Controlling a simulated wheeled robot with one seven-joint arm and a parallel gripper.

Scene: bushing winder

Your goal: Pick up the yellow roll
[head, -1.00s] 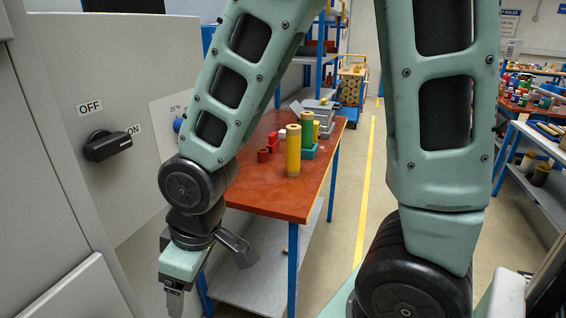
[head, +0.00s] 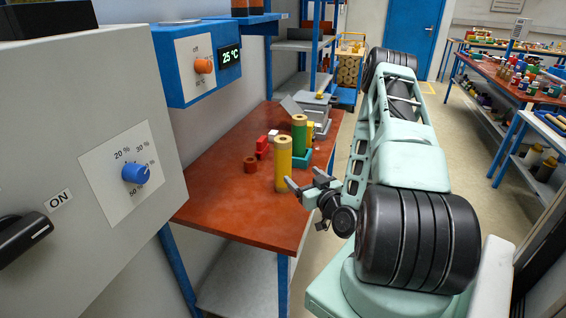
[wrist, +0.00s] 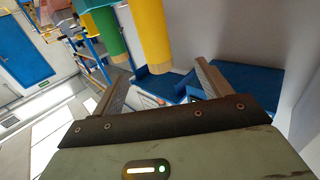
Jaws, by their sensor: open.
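The yellow roll (head: 283,166) stands upright on the red-brown table (head: 225,215) near its right side. A green roll (head: 299,136) stands behind it. My gripper (head: 302,178) is open and empty, close to the right of the yellow roll's lower half, with its fingers pointing towards it. In the wrist view the yellow roll (wrist: 151,36) appears ahead of the opening between the two fingers (wrist: 160,70), not clearly between them. The green roll (wrist: 107,35) is to its left there.
Several small red pieces (head: 263,146) and a brown ring (head: 250,166) lie left of the rolls. A teal block (head: 301,159) and grey boxes (head: 305,110) are behind. Blue and grey control boxes (head: 200,65) flank the table's left. The table's front is clear.

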